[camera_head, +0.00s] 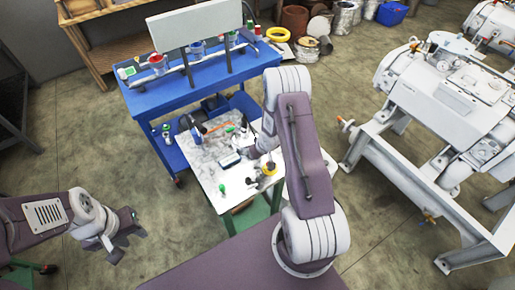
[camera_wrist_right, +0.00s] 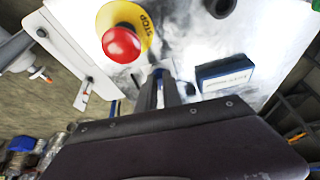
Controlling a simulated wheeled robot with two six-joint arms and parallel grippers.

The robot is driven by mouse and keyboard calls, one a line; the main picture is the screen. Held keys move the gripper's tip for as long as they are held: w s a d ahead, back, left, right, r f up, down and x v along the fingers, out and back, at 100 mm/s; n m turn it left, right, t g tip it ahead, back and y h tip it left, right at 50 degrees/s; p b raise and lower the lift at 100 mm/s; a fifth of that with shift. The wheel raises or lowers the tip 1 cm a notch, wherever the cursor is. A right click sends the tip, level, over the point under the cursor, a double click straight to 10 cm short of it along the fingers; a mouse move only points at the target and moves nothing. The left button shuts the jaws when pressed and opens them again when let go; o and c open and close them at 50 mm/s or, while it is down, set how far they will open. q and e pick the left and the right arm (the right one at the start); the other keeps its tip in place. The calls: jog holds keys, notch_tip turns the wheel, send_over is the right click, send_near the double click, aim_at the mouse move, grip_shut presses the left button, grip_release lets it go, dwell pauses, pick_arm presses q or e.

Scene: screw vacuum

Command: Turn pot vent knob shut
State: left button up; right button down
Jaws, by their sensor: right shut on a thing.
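I cannot make out a pot vent knob for certain in either view. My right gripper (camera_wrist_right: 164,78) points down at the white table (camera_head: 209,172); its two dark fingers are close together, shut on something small. The held thing is mostly hidden between the fingers, with a little blue and silver showing at the tips. In the head view my right arm covers part of the table's right side. My left gripper (camera_head: 122,236) is open and empty, at the lower left, away from the table.
A red stop button (camera_wrist_right: 121,44) on a yellow base stands beside my right fingers. A blue-edged box (camera_wrist_right: 226,77) lies on their other side. A blue cart (camera_head: 152,98) with cups stands behind the table. A large white machine (camera_head: 450,95) is at right.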

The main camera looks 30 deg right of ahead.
jog(key=shift+s+n+p, duration=0.15)
jog(key=shift+n+p, duration=0.25)
jog(key=shift+p, duration=0.25)
jog(key=shift+f, duration=0.25)
jog(key=c, duration=1.5)
grip_release()
jog(key=shift+w+d, duration=0.1)
jog(key=shift+w, duration=0.15)
jog(key=p+v, duration=0.1)
jog(key=v, duration=0.8)
jog(key=shift+d+p, duration=0.15)
jog(key=shift+p, duration=0.25)
